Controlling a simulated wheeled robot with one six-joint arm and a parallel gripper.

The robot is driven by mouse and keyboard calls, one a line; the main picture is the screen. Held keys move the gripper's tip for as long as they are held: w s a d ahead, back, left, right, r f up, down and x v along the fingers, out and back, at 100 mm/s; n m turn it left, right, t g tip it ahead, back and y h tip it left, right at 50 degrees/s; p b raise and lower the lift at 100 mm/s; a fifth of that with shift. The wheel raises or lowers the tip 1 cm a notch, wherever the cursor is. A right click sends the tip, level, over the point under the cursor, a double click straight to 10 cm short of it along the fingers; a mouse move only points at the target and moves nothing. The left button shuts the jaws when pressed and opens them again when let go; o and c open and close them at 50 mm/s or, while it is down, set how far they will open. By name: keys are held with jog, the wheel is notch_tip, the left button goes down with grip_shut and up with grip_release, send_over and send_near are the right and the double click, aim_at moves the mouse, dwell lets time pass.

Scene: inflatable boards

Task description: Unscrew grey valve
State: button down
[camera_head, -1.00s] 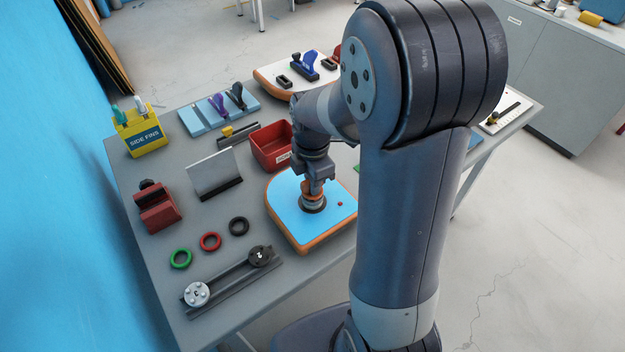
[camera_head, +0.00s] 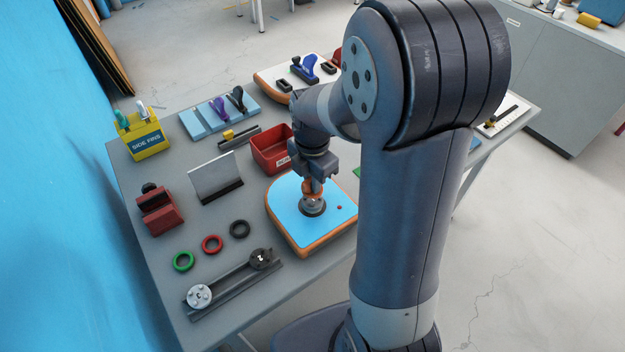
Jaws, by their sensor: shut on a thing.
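A blue-topped board with an orange edge (camera_head: 287,221) lies on the grey table near my arm. A round grey valve (camera_head: 312,207) sits on its blue top. My gripper (camera_head: 313,188) points down at the valve from above, with orange parts at its tip. It is shut on the valve; the fingers and the valve's top partly hide each other, so the exact grip is small and hard to see.
A dark rack (camera_head: 235,284) at the front holds a light grey disc (camera_head: 199,297) and a black disc (camera_head: 262,258). Green (camera_head: 184,261), red (camera_head: 212,244) and black (camera_head: 240,228) rings lie behind it. A red bin (camera_head: 270,152) stands close behind the board.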

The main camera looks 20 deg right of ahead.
jog(key=shift+r+p, duration=1)
jog(key=shift+r, duration=0.45)
jog(key=shift+s+f, duration=0.1)
